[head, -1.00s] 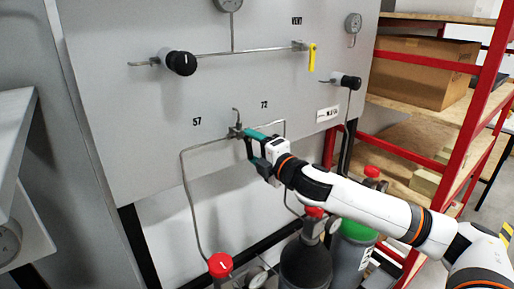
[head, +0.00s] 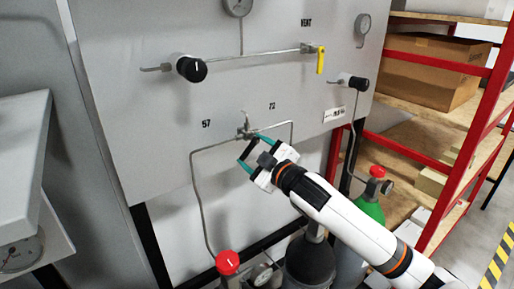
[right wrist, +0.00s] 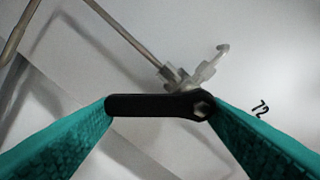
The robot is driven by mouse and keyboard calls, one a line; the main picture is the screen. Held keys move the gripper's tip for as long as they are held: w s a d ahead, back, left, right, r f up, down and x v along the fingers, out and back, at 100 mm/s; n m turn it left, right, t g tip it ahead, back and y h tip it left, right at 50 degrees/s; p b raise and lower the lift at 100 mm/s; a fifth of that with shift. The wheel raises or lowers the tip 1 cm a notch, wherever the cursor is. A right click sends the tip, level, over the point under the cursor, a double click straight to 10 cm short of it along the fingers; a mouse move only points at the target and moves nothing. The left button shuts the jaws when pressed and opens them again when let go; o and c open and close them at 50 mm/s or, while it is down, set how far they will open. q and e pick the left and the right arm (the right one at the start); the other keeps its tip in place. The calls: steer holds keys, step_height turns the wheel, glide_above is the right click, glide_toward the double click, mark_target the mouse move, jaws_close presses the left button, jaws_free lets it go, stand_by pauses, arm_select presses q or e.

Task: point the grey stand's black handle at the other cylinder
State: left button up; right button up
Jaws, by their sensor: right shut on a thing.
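The valve (head: 246,130) sits on the grey stand's panel (head: 150,110), between the marks 57 and 72. Its black handle (right wrist: 155,106) shows clearly in the right wrist view, with its nut at the right end; it points down and toward the 57 side. My right gripper (head: 254,152) is shut on the handle, with one teal finger at each end of it in the right wrist view (right wrist: 160,108). In the head view the handle is hardly visible. A red-knobbed cylinder (head: 228,262) stands at lower left and a dark cylinder (head: 308,262) right of it. My left gripper is out of view.
Thin pipes (head: 199,190) run down from both sides of the valve. A yellow vent handle (head: 320,60) and black knobs (head: 191,69) are higher on the panel. A green-shouldered cylinder (head: 372,212) and red shelving (head: 470,140) stand at right.

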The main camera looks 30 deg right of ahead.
steer(key=m+p, duration=0.2)
steer(key=m, duration=0.1)
steer(key=a+r+m+p, duration=0.1)
steer(key=shift+m, duration=0.3)
steer(key=shift+a+r+m+p, duration=0.1)
steer(key=shift+r+m+p, duration=0.05)
steer(key=shift+m+p, duration=0.75)
steer(key=shift+a+r+m+p, duration=0.1)
steer(key=shift+m+p, duration=0.55)
steer(key=shift+m, duration=0.35)
steer(key=o, duration=1)
steer(key=shift+d, duration=0.1)
steer(key=shift+s, duration=0.1)
steer(key=s+b, duration=0.3)
steer(key=s, duration=0.9)
steer(key=shift+d, duration=0.45)
